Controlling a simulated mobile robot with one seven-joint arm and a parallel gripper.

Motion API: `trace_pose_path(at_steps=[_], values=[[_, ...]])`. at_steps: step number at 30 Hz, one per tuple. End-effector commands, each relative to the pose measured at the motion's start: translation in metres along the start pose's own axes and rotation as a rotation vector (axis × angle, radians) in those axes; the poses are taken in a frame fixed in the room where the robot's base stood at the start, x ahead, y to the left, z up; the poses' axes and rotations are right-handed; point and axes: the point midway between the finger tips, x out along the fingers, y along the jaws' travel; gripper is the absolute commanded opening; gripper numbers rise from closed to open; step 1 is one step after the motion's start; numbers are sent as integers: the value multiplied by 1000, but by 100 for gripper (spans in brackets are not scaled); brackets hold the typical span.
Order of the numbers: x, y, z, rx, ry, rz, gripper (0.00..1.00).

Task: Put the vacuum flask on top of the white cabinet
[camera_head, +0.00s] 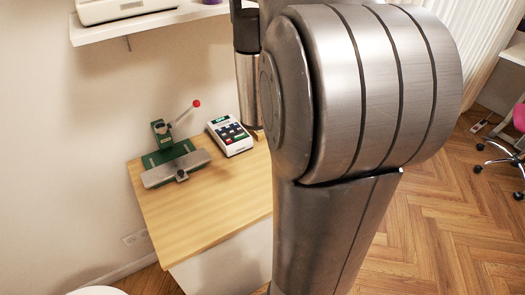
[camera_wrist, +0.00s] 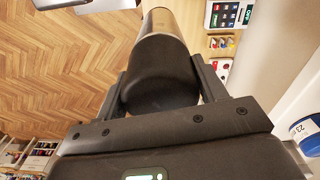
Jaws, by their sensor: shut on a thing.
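The vacuum flask is a metallic cylinder with a dark end. Its lit side shows in the head view (camera_head: 248,88), partly hidden behind my arm. My gripper (camera_wrist: 160,72) is shut on its dark end in the wrist view, one finger on each side, with the metallic body (camera_wrist: 160,22) pointing away. In the head view the flask hangs upright beside the calculator, its lower end near the top of the white cabinet. I cannot tell whether it touches. The white cabinet has a light wooden top (camera_head: 215,208) and a pale side (camera_head: 235,262).
A green and grey clamp device (camera_head: 175,158) with a red-knobbed lever and a white calculator (camera_head: 229,136) stand on the cabinet's top. Its front part is clear. A white wall shelf (camera_head: 150,22) hangs above. A white and blue container (camera_wrist: 306,136) shows in the wrist view.

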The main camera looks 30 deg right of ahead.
Motion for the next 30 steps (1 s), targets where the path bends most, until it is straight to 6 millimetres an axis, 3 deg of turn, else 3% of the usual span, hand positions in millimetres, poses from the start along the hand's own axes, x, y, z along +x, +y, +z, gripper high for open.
trace_pose_path(at_steps=[9, 15, 22, 30], values=[[6, 46, -32, 110, -11, -4, 15], [9, 66, -43, 155, -15, -6, 15], [11, 81, -50, 188, -19, -8, 15], [31, 81, -50, 186, -20, -6, 15]])
